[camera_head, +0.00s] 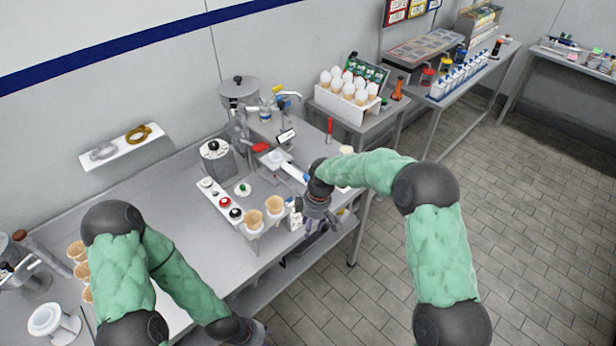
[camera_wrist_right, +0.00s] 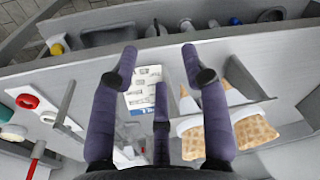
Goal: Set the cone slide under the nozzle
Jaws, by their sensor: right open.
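Two waffle cones (camera_head: 253,219) stand in a white holder (camera_head: 247,237) at the front of the bench, which I take for the cone slide. The cones also show in the right wrist view (camera_wrist_right: 254,131), right of my fingers. My right gripper (camera_head: 316,222) is open, just right of the cones. In the right wrist view its purple fingers (camera_wrist_right: 160,75) are spread, with a white printed block (camera_wrist_right: 145,78) beyond them; I see nothing gripped. My left gripper (camera_head: 255,333) is partly visible at the bottom edge, its fingers unclear. I cannot make out the nozzle clearly.
More cones (camera_head: 77,251) stand at the far left.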

